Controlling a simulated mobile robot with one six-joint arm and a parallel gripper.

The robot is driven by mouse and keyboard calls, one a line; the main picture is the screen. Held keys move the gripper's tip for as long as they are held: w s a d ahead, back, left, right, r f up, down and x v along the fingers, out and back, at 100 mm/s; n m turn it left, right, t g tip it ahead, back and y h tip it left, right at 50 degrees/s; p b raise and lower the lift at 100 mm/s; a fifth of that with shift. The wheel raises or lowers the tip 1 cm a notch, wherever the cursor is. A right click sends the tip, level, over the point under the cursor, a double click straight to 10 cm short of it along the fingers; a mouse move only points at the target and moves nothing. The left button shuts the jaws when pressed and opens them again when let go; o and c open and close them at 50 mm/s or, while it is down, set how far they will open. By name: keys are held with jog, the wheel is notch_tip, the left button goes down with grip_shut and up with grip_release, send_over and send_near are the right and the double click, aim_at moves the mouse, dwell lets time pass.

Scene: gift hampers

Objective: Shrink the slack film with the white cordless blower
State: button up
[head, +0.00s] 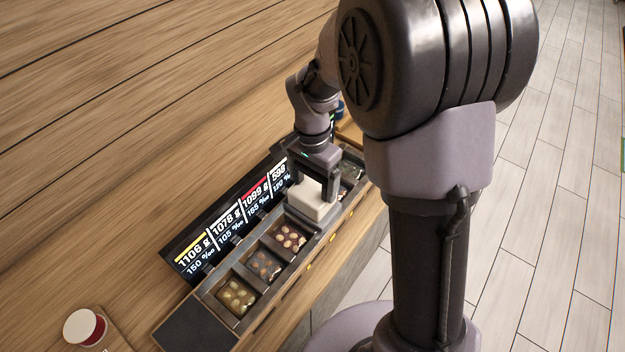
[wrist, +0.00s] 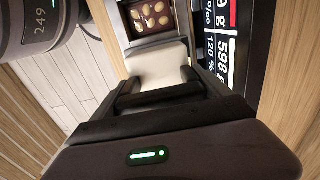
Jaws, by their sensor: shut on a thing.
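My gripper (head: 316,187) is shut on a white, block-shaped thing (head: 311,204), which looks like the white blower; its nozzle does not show. It is over a long grey rack (head: 216,306) with several compartments. In the wrist view my gripper (wrist: 156,82) has its two dark fingers on either side of the white thing (wrist: 155,62). Compartments hold egg-like sweets in a yellowish box (head: 236,297), a brown box (head: 264,265) and a dark red box (head: 289,238). I cannot tell which film is slack. Whether the white thing touches the rack is unclear.
A black display (head: 215,238) with weights and percentages runs along the rack's back. A red and white round container (head: 85,327) stands at the lower left. A dark grey cylinder marked 249 (wrist: 40,25) shows in the wrist view.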

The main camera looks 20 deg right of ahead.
aim_at(313, 173)
jog(key=shift+r+p, duration=1.25)
jog(key=shift+r, duration=0.4)
jog(key=shift+f, duration=0.1)
